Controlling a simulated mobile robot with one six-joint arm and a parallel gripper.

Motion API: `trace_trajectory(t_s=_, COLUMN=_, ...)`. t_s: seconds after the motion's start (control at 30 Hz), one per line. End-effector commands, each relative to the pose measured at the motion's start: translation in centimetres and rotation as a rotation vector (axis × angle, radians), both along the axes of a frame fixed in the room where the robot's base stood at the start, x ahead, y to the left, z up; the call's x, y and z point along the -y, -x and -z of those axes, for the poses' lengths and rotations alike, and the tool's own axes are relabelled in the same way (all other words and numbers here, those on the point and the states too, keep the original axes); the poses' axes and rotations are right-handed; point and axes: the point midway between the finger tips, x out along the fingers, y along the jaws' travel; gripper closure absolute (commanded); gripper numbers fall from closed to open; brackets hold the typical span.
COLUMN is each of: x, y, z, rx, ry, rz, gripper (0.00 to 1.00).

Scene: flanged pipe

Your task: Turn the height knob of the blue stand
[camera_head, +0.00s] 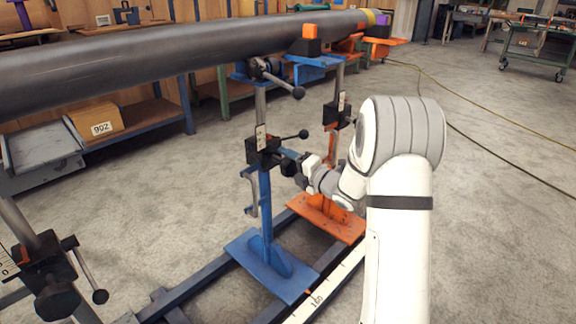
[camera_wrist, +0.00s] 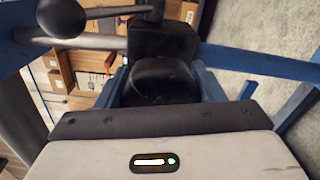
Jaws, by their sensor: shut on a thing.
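The blue stand (camera_head: 265,213) stands upright on a blue base plate in the head view, left of my arm. A black clamp block with a lever sits on its post, and the black height knob (camera_head: 287,167) sticks out on the right. My gripper (camera_head: 296,165) reaches this knob from the right and is shut on it. In the wrist view, the rounded dark knob (camera_wrist: 165,80) sits between the fingers of my gripper (camera_wrist: 163,90), with the black block behind it. The fingertips are partly hidden, and the knob's turn angle cannot be read.
A long grey pipe (camera_head: 180,58) runs above the stand. An orange stand (camera_head: 327,212) is just behind my gripper. Another dark clamp with a lever (camera_head: 55,275) is at lower left. A rail with a scale (camera_head: 325,290) lies on the floor. Open floor is at right.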

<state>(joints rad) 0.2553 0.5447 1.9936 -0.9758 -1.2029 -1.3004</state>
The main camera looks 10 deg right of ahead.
Motion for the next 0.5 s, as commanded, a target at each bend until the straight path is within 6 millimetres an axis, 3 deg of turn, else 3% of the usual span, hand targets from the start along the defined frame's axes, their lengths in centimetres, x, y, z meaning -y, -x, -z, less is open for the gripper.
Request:
trace_trajectory(t_s=0.43, x=-0.03, y=0.04, z=0.15, rx=0.002, ry=0.008, rz=0.000, gripper=0.61)
trace_trajectory(t_s=0.47, x=-0.03, y=0.04, z=0.15, rx=0.002, ry=0.008, rz=0.000, gripper=0.37)
trace_trajectory(t_s=0.5, x=-0.03, y=0.04, z=0.15, rx=0.002, ry=0.008, rz=0.000, gripper=0.34)
